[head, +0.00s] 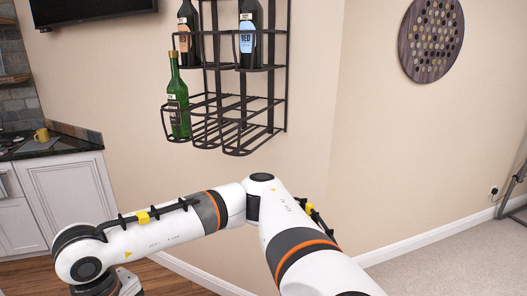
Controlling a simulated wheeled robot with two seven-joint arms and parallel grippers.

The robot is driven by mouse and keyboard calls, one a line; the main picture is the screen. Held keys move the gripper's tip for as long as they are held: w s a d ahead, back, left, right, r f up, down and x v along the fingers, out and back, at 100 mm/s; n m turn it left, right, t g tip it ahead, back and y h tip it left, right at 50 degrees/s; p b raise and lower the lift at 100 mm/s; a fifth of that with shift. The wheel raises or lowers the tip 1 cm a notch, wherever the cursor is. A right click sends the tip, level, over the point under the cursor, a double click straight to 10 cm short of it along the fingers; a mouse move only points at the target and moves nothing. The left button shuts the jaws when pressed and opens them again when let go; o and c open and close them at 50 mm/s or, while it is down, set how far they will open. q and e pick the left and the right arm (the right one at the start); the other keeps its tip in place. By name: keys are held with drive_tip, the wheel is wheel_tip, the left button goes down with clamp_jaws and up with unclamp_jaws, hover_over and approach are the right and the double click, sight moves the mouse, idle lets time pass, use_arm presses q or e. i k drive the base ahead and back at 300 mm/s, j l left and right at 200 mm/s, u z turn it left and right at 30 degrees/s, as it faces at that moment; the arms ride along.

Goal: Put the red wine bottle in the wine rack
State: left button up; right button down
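The black wire wine rack (245,131) is mounted on the wall at the upper middle. A dark bottle with an orange label (184,40) stands upright in its upper left part. A dark bottle with a blue label (247,38) stands in its upper right part. Both labels seem to carry the word "RED". A green bottle (178,100) stands in the lower left slot. The lower middle and lower right slots look empty. Neither gripper shows. My white arm crosses the bottom of the view, below the rack, and its far end is cut off at the lower left.
A counter (45,146) with a yellow mug (41,135) is at the left, above white cabinets (70,188). A television (85,10) hangs at the upper left. A round wall decoration (431,40) is at the upper right. Carpet (450,255) at the lower right is clear.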

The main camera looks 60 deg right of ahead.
sight(238, 148)
drive_tip(key=l+z, duration=0.3)
drive_tip(key=z, duration=0.2)
drive_tip(key=i+l+z, duration=0.15)
drive_tip(key=z, duration=0.3)
drive_tip(key=l, duration=0.15)
